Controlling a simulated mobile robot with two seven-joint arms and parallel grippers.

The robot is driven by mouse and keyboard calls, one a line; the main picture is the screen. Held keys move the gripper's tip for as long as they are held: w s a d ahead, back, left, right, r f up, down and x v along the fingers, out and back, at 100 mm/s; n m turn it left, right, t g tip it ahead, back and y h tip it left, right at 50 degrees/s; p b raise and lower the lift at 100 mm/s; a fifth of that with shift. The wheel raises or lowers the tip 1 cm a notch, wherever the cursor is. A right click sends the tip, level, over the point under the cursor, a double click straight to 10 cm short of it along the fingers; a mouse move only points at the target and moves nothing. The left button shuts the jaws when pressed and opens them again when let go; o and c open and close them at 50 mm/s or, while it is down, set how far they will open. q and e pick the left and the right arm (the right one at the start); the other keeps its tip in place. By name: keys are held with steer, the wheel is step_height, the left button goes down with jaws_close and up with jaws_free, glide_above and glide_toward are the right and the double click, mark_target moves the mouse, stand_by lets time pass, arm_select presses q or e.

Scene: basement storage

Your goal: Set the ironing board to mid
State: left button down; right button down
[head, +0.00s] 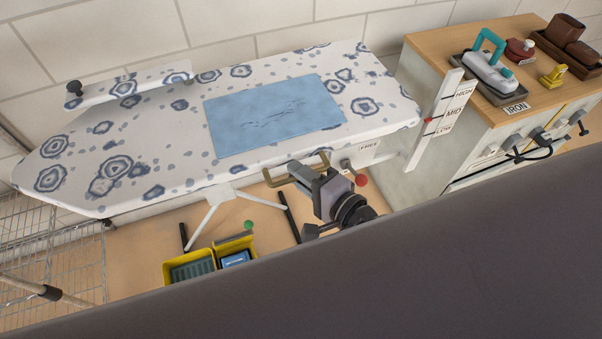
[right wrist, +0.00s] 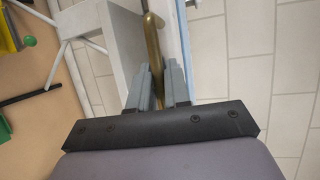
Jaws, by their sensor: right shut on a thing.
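The ironing board (head: 180,165) has a white cover with blue-grey flower rings and stands along the wall. A brass handle (head: 272,180) sits under its front edge. My right gripper (head: 303,172) is shut on this handle; in the right wrist view the brass bar (right wrist: 152,35) runs down between the fingers (right wrist: 162,85). A white height scale (head: 434,118) at the board's right end reads HIGH, MID and LOW. Its red marker (head: 428,119) is near MID and LOW; the exact level is hard to tell. My left gripper is out of view.
A blue cloth (head: 272,113) lies flat on the board. A wooden-topped cabinet (head: 425,42) on the right holds an iron (head: 490,72) on a tray. Yellow bins (head: 189,268) stand below the board. A wire rack (head: 50,245) is at the left.

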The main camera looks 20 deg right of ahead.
steer(key=shift+w+r, duration=0.1)
steer(key=shift+r, duration=0.1)
steer(key=c, duration=1.3)
jaws_free()
steer(key=shift+o, duration=0.7)
steer(key=shift+f, duration=0.1)
steer(key=v, duration=0.7)
steer(key=s+d+f+n+g+h, duration=0.2)
steer(key=s+f+n, duration=0.1)
steer(key=f+n, duration=0.3)
steer(key=s+d+f+n+g+h, duration=0.2)
steer(key=f+n, duration=0.4)
steer(key=n, duration=0.4)
steer(key=shift+s+d+f+h, duration=0.3)
steer(key=shift+s+d, duration=0.1)
steer(key=shift+s, duration=0.15)
